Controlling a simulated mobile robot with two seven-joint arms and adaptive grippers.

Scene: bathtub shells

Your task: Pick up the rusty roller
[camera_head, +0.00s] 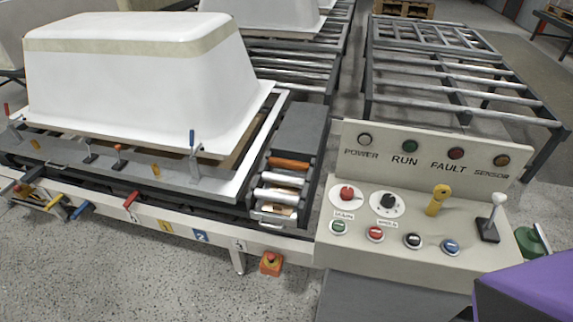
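The rusty roller (289,163) is an orange-brown cylinder. It lies crosswise in a narrow dark-sided rack at the right end of the long workbench, just in front of a flat grey plate (299,128). A silver roller (283,180) lies parallel in front of it, and another silver roller (277,195) lies nearer still. Small tan pieces show between and under the front rollers. Neither of my grippers is in view.
A white bathtub shell (140,85) sits on the bench frame left of the rack. A control panel (425,215) with buttons, a yellow lever and a joystick stands right. Clamp handles line the bench. A purple box (530,290) fills the lower right corner. Speckled floor (120,275) is open in front.

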